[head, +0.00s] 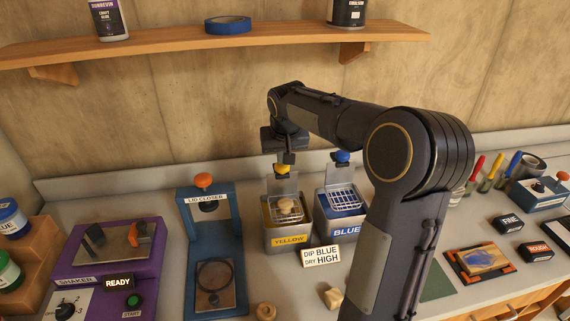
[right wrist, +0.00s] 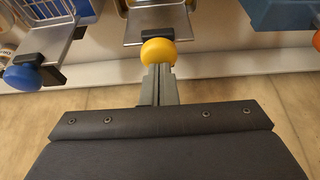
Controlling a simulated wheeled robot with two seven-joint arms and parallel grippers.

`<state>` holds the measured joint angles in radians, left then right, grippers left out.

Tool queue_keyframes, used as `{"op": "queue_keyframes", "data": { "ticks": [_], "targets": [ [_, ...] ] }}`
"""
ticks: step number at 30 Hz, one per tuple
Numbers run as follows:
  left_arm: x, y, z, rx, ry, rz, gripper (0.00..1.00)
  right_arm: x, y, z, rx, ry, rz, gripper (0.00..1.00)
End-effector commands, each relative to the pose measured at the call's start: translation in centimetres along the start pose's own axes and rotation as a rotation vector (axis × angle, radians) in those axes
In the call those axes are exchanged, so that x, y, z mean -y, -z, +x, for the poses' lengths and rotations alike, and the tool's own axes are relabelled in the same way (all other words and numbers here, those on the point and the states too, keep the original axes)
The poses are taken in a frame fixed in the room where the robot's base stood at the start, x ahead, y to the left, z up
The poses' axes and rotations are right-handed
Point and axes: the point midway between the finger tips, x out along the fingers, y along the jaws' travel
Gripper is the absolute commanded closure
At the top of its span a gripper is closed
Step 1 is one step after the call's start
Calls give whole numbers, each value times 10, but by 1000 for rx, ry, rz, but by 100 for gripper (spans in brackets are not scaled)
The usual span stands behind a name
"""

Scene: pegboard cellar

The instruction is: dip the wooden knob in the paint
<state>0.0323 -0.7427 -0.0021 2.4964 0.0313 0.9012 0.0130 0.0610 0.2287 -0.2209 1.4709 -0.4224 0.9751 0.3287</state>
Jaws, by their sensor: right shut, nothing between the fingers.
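A pale wooden knob (head: 286,205) sits in the wire basket of the yellow tank (head: 288,241), labelled YELLOW. Its top shows bare wood; I cannot tell whether its underside touches paint. Behind this basket stands a plate with a yellow ball handle (head: 282,169), also in the right wrist view (right wrist: 158,52). The blue tank (head: 345,232) beside it has an empty-looking wire basket and a blue ball handle (head: 342,157). A sign (head: 321,255) reads DIP BLUE, DRY HIGH. My right gripper (head: 286,159) is shut and empty, its tips (right wrist: 159,70) at the yellow ball, apparently touching it. My left gripper is out of view.
A blue lid closer (head: 228,246) stands left of the tanks, with a purple shaker (head: 110,250) further left. Two wooden pieces (head: 265,311) (head: 332,298) lie on the bench in front. A shelf (head: 220,43) hangs above. My right arm hides part of the bench.

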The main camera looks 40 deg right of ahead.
Motion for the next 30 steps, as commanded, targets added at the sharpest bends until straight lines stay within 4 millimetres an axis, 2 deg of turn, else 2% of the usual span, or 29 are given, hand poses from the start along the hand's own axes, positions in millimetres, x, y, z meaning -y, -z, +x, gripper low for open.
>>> {"op": "queue_keyframes", "data": {
  "ticks": [30],
  "targets": [
    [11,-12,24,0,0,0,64,0,-16,36,5,-2,0,100]
  ]
}}
